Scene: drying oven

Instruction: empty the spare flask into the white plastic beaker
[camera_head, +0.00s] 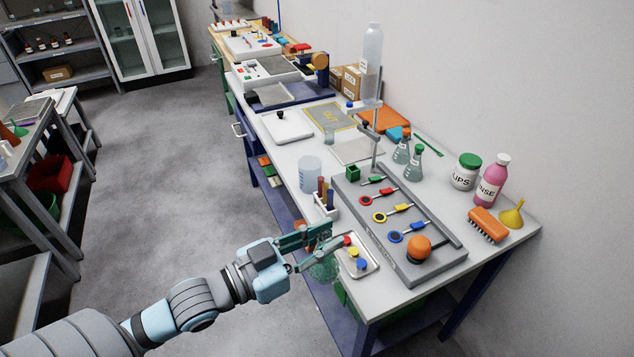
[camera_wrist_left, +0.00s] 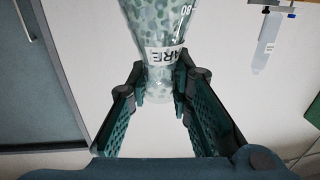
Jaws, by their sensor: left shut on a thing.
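My left gripper (camera_head: 325,246) is shut on the spare flask (camera_head: 322,269), beside the bench's near left edge. In the left wrist view the fingers (camera_wrist_left: 162,84) grip the flask's narrow part, and the flask (camera_wrist_left: 160,40) widens away from them. Its label shows "ARE", and its glass looks speckled pale green; I cannot tell the liquid level. The white plastic beaker (camera_head: 310,174) stands upright on the bench, farther back than the gripper and apart from it. My right gripper is not in view.
A small tray with coloured caps (camera_head: 360,259) lies right beside the gripper. A rack of coloured sticks (camera_head: 325,204) stands between gripper and beaker.

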